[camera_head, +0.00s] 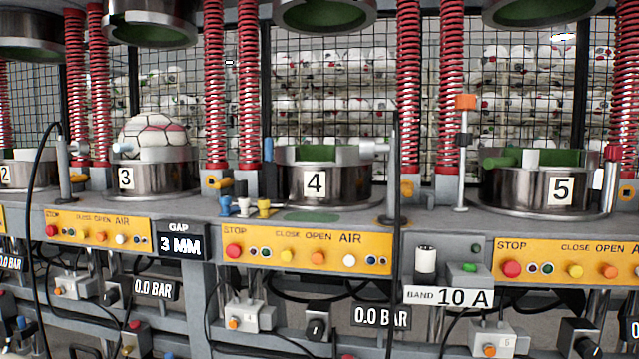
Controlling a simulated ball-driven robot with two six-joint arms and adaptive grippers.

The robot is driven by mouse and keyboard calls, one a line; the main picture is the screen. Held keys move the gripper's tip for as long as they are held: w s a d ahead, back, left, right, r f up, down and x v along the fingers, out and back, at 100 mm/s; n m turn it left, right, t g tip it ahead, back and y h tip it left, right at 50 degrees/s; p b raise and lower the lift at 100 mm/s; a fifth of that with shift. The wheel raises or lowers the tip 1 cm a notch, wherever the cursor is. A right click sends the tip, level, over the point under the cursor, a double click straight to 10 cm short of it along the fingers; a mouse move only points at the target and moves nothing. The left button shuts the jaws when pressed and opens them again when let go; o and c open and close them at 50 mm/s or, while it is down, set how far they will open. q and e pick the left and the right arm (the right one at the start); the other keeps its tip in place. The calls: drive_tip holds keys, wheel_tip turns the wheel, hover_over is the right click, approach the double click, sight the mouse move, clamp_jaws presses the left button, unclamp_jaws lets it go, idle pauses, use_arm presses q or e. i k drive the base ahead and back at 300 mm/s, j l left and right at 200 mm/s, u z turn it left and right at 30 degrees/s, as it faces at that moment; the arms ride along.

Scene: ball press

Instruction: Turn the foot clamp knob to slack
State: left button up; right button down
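No part in view is labelled as the foot clamp knob. A black knob (317,328) with a pale mark is under the station 4 panel, beside a grey box with an orange button (243,316). Similar black parts show lower left (110,293) and lower right (580,338), the last cut by the bottom edge. I cannot tell which, if any, is the foot clamp knob, nor read its setting. Neither of my grippers is in view.
Presses 3 (150,180), 4 (325,184) and 5 (545,190) stand along a grey bench (350,215). A patterned ball (155,132) sits in press 3. Yellow button panels (305,248) line the front. Black cables and hoses hang before and below them.

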sight(241, 186)
drive_tip(key=i+j, duration=0.2)
drive_tip(key=j, duration=0.15)
drive_tip(key=i+j+u, duration=0.15)
drive_tip(key=j, duration=0.2)
drive_tip(key=j+u, duration=0.25)
drive_tip(key=i+j+u, duration=0.1)
drive_tip(key=j+u, duration=0.2)
drive_tip(key=j, duration=0.1)
